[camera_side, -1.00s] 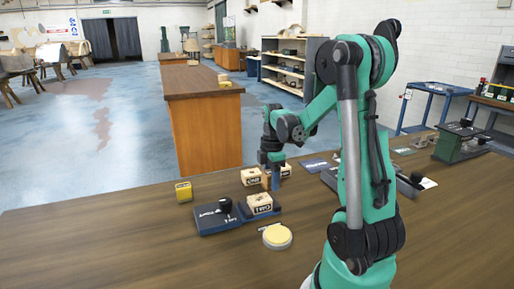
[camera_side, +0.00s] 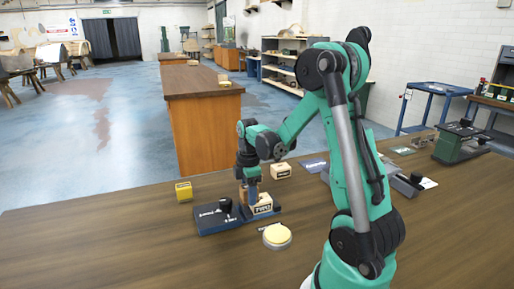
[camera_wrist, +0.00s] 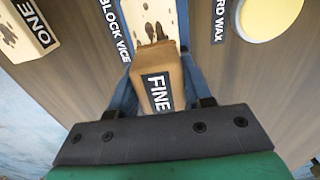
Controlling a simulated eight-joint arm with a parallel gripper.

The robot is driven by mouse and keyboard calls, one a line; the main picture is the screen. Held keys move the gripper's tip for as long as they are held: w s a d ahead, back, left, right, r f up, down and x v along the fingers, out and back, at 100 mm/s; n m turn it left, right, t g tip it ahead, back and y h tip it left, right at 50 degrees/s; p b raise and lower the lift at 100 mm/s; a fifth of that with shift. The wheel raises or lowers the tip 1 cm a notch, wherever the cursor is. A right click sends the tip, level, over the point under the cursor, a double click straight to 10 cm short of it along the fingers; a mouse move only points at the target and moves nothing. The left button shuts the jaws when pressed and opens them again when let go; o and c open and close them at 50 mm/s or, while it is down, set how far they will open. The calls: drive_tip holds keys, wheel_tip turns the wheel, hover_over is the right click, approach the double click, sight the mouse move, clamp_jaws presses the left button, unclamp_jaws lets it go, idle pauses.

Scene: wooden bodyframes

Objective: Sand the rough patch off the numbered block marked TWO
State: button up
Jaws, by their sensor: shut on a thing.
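My gripper (camera_side: 250,198) is shut on a tan sanding block marked FINE (camera_wrist: 158,92), which sits between its blue fingers in the wrist view. A pale wooden block (camera_wrist: 138,14) lies just beyond it with dark rough marks (camera_wrist: 154,32) by the sanding block's far edge. In the side view this block, seemingly marked TWO (camera_side: 263,207), sits in the dark blue block vice (camera_side: 212,219). The sanding block is over or against it; I cannot tell if they touch. A block marked ONE (camera_wrist: 28,28) lies at left in the wrist view.
A round hard wax disc (camera_side: 277,236) lies in front of the vice. A yellow block (camera_side: 184,191) stands behind left. Another wooden block (camera_side: 281,171) is behind right. The bench front left is clear. A green machine (camera_side: 460,142) stands far right.

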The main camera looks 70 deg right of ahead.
drive_tip(key=s+d, duration=0.4)
drive_tip(key=shift+s+d+r, duration=0.15)
wheel_tip(320, 180, up, 8)
idle(0.7)
drive_tip(key=shift+f, duration=0.2)
idle(0.3)
